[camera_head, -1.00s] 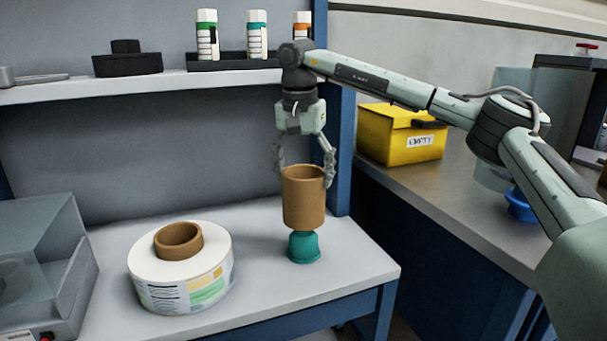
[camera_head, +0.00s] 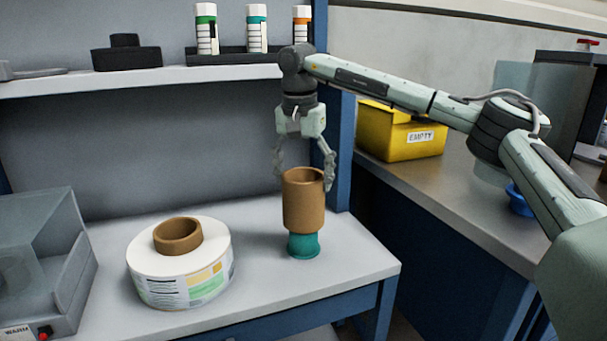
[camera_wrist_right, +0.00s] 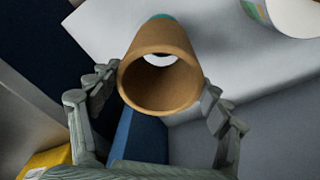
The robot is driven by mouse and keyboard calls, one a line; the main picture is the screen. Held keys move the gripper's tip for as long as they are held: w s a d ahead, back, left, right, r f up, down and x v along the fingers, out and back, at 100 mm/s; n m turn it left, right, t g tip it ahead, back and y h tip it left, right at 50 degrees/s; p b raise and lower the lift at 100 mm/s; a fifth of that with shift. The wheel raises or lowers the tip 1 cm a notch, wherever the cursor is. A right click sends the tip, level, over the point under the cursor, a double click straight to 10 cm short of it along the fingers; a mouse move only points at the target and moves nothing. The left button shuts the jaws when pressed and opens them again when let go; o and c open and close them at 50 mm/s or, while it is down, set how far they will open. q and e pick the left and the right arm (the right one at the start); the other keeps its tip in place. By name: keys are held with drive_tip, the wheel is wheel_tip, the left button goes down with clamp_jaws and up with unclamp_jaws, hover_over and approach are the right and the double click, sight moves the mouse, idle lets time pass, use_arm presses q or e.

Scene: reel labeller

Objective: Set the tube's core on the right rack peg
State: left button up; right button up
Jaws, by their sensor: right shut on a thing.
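A brown hollow core (camera_head: 304,205) stands upright over a teal piece (camera_head: 303,246) on the white bench, with no gap showing between them. I cannot tell whether the core rests on the teal piece or fits around its top. My right gripper (camera_head: 304,177) points down from above and is shut on the core's upper rim. In the right wrist view, the core (camera_wrist_right: 160,98) sits between my two fingers, and a bit of teal (camera_wrist_right: 160,16) shows at its far end. No rack peg can be made out. My left gripper is not in view.
A white label roll (camera_head: 150,262) with a brown core (camera_head: 178,236) lies left on the bench. A clear-covered machine (camera_head: 75,275) stands further left. Above, a shelf (camera_head: 60,90) carries a black rack (camera_head: 225,57) with capped tubes. A yellow box (camera_head: 385,143) is right, past the blue post.

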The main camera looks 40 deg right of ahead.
drive_tip(key=shift+f+b, duration=1.15)
drive_tip(key=shift+f, duration=1.9)
drive_tip(key=o, duration=1.6)
drive_tip(key=r, duration=0.8)
drive_tip(key=s+a+r, duration=0.1)
drive_tip(key=r, duration=0.3)
drive_tip(key=shift+a, duration=0.1)
drive_tip(key=shift+f, duration=0.1)
